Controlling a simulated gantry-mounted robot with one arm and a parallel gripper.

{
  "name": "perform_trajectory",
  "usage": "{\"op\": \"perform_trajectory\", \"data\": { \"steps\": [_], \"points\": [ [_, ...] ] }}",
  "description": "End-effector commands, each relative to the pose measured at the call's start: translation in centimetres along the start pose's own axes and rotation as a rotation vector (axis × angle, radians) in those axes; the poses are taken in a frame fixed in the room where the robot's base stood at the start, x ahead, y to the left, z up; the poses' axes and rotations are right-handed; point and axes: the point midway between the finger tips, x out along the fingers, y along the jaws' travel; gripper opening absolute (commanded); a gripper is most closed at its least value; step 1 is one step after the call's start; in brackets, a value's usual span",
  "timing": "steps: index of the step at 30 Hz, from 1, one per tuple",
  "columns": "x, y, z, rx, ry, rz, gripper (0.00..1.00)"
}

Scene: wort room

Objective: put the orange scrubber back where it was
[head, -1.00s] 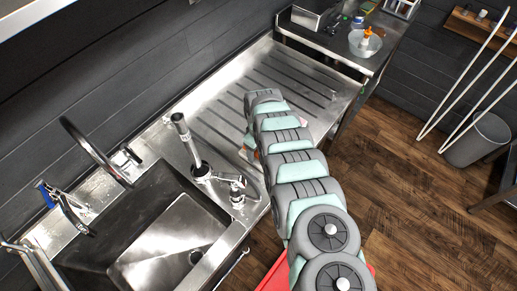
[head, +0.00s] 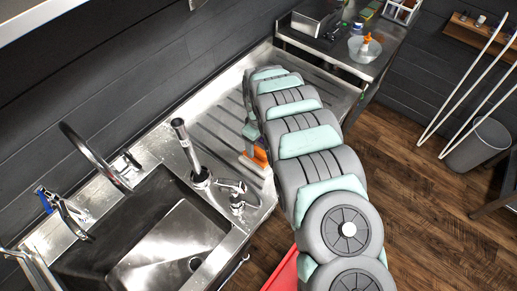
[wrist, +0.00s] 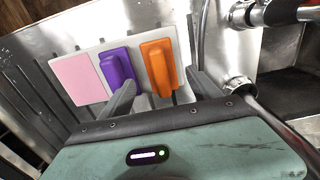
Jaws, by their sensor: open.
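The orange scrubber (wrist: 159,66) lies on a pale flat holder (wrist: 137,52) on the ribbed steel drainboard, at the holder's right end in the wrist view. A purple scrubber (wrist: 117,68) is beside it, and a pink pad (wrist: 78,80) is at the left end. My gripper (wrist: 162,79) is open, its dark fingers either side of the orange scrubber in the picture. I cannot tell whether they touch it. In the head view the orange scrubber (head: 260,155) shows just below my gripper (head: 249,138), partly hidden by my arm.
A sink (head: 165,240) with taps is at the lower left. A black-and-steel fixture (head: 190,150) stands between sink and drainboard. A side table at the back holds a bowl (head: 364,48) with an orange-topped bottle. A red object (head: 283,272) shows below my arm.

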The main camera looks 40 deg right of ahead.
Motion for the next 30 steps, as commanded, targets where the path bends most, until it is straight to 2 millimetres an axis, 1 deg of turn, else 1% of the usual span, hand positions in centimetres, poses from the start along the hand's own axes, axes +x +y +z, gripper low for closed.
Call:
{"op": "perform_trajectory", "data": {
  "steps": [3,10,15,30],
  "points": [
    [-1.7,0.1,0.0,0.001,0.001,0.004,0.72],
    [-3.8,0.0,0.0,0.0,-0.001,0.001,0.72],
    [-4.3,-0.1,0.0,0.001,-0.001,-0.001,0.72],
    [-4.3,-0.1,0.0,0.001,-0.001,-0.001,0.72]
  ]
}}
